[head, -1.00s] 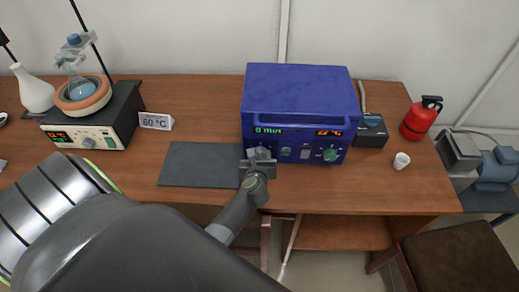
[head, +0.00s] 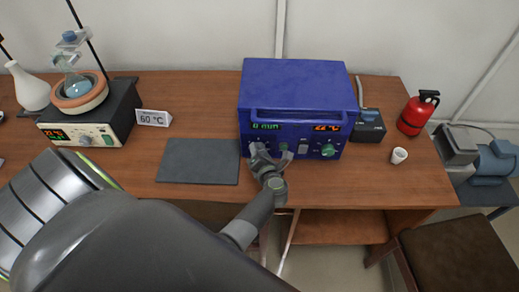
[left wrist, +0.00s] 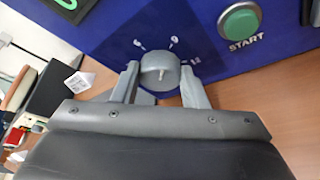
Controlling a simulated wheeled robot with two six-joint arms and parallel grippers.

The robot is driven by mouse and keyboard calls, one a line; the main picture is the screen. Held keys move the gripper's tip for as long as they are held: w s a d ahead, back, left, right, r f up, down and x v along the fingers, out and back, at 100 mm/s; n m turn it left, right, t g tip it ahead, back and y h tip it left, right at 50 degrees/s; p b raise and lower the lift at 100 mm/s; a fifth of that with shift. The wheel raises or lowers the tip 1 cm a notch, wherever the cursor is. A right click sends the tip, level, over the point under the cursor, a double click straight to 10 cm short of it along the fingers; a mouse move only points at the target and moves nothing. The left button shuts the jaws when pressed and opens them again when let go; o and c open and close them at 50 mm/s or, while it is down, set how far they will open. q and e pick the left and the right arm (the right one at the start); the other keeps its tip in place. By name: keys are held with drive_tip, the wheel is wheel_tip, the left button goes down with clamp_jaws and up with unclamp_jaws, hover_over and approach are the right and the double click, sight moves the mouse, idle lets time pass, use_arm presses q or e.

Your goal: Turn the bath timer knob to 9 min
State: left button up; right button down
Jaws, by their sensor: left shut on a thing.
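The blue bath unit (head: 295,88) stands on the brown bench. Its green display (head: 266,126) reads 0 min in the head view. The grey timer knob (left wrist: 160,70) shows in the left wrist view, with a short white pointer line and a printed scale around it ending in 12 at its right. My left gripper (head: 267,152) reaches the unit's front panel at the left. In the left wrist view its fingers (left wrist: 160,86) stand on either side of the knob, shut on it. In the head view the gripper hides most of the knob. My right gripper is not in view.
A green START button (left wrist: 240,21) is right of the knob. A dark mat (head: 198,161) lies left of the unit; a white cup (head: 399,155) stands right.

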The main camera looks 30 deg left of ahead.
use_arm(q)
drive_tip(key=shift+m+y, duration=0.3)
drive_tip(key=shift+m, duration=0.1)
idle(0.3)
drive_tip(key=o, duration=1)
